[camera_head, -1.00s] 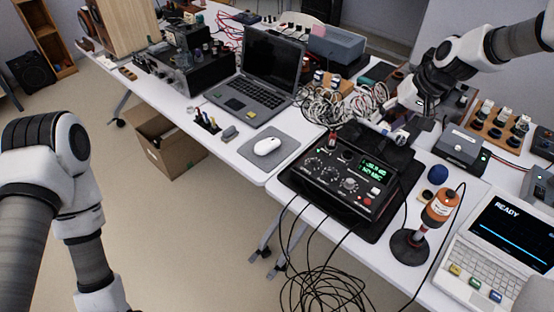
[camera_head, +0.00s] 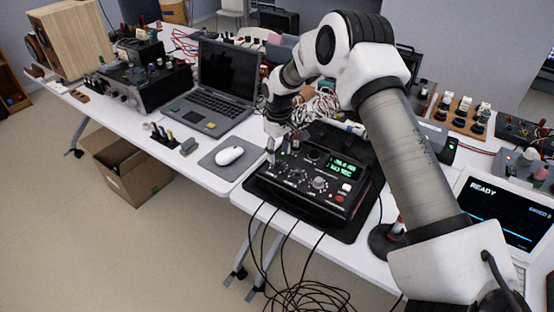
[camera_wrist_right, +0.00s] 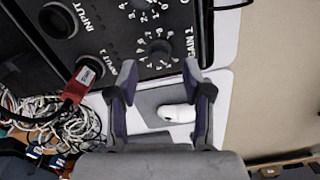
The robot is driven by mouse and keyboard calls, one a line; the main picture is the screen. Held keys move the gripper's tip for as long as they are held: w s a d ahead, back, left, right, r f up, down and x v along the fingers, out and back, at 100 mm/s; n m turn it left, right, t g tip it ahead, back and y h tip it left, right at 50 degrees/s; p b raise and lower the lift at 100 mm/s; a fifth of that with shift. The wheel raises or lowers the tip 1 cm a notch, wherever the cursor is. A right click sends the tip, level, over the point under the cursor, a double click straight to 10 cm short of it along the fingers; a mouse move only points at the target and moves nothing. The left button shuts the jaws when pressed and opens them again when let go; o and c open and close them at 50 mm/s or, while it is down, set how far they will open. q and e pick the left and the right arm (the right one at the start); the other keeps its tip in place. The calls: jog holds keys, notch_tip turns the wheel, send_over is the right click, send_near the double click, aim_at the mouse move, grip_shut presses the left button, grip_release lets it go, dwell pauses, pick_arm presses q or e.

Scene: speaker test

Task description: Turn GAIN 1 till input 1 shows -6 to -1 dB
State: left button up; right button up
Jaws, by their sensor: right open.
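The black audio box (camera_head: 300,198) stands on a dark mat on the white table. Its green display (camera_head: 345,168) is lit, but its digits are too small to read surely. My right gripper (camera_head: 272,152) is at the box's left end, above the panel. In the right wrist view the open fingers (camera_wrist_right: 160,88) point at the panel, with the GAIN 1 knob (camera_wrist_right: 158,52) just beyond and between the tips. I see no contact with it. A red plug (camera_wrist_right: 86,76) sits in the INPUT 1 socket, left of the fingers. My left gripper is out of view.
Another knob (camera_wrist_right: 140,5) lies beyond GAIN 1. A laptop (camera_head: 225,85) and a white mouse (camera_head: 229,155) are left of the box. The READY screen (camera_head: 505,210) stands at right. Cables (camera_head: 310,295) hang off the front edge.

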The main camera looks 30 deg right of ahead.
aim_at(279, 161)
notch_tip(279, 161, down, 4)
jog(key=shift+d+r, duration=0.1)
jog(key=shift+r, duration=0.1)
grip_shut()
